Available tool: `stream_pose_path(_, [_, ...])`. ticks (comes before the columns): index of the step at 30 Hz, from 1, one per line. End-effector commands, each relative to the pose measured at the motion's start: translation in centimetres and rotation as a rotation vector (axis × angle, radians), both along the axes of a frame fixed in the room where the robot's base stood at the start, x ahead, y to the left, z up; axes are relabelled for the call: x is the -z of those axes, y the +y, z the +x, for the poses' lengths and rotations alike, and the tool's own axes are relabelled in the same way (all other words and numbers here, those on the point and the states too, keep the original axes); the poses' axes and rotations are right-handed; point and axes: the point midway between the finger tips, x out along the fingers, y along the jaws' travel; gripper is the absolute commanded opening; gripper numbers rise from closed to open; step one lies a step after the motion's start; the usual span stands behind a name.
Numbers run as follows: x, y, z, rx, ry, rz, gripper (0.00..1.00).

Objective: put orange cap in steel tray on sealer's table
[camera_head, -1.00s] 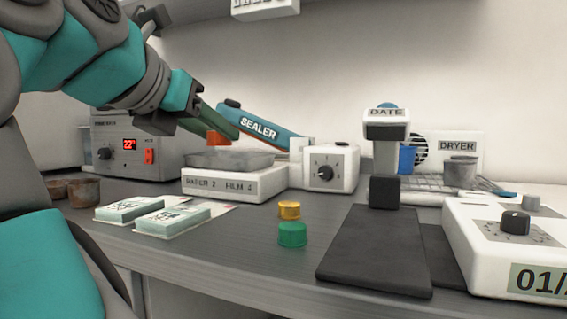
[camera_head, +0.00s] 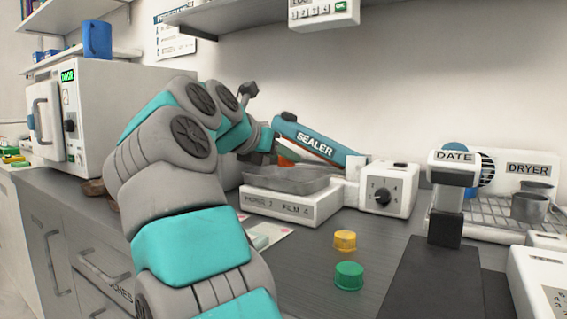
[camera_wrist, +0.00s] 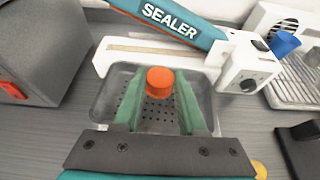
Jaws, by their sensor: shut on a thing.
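The orange cap (camera_wrist: 160,82) sits between the fingertips of my gripper (camera_wrist: 160,92), which is shut on it. In the wrist view the cap is over the perforated floor of the steel tray (camera_wrist: 108,95). In the head view a sliver of the orange cap (camera_head: 285,160) shows just above the rim of the tray (camera_head: 312,182), largely hidden by my gripper. I cannot tell whether the cap touches the tray floor. The tray rests on a white base (camera_head: 290,206) under the blue arm of the sealer (camera_head: 312,143).
A yellow cap (camera_head: 345,240) and a green cap (camera_head: 349,276) stand on the table in front. The sealer's dial box (camera_head: 388,188) is right of the tray, with the date stamper (camera_head: 447,205) beyond it. A grey box (camera_wrist: 40,50) is left of the tray.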

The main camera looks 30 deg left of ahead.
Motion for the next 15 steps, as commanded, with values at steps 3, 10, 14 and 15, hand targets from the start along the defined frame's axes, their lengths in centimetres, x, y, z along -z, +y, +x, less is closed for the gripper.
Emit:
stream_pose_path(3, [1.1, 0.0, 0.0, -0.001, -0.001, 0.002, 0.00])
stream_pose_path(10, [3.1, 0.0, -0.1, -0.001, -0.001, -0.002, 0.00])
stream_pose_path(14, [3.5, -0.1, -0.1, 0.000, -0.001, -0.001, 0.00])
stream_pose_path(15, [3.5, -0.1, -0.1, 0.000, -0.001, 0.000, 0.00])
